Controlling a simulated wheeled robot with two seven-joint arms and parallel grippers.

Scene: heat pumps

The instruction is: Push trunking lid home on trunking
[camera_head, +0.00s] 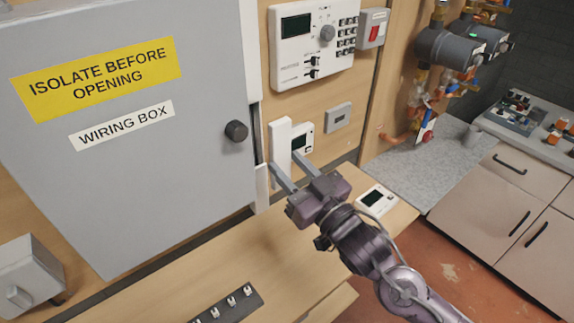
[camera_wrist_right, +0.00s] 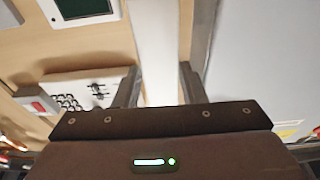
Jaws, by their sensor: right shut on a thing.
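The trunking lid (camera_head: 281,140) is a white upright strip in front of the wooden panel, just right of the grey wiring box. My right gripper (camera_head: 282,159) is shut on it, one finger on each side. In the right wrist view, the white lid (camera_wrist_right: 158,50) runs between the two fingers (camera_wrist_right: 160,85). A narrow white upright strip, apparently the trunking (camera_head: 262,188), shows along the box's right edge, left of the lid. I cannot tell whether lid and trunking touch. My left gripper is not in view.
The wiring box (camera_head: 150,190) with its dark knob (camera_head: 236,131) stands close on the left. A white control panel (camera_head: 312,40) is above, and a small white display unit (camera_head: 302,139) is behind the lid. A wooden bench (camera_head: 290,255) lies below, with a white device (camera_head: 376,200) on it.

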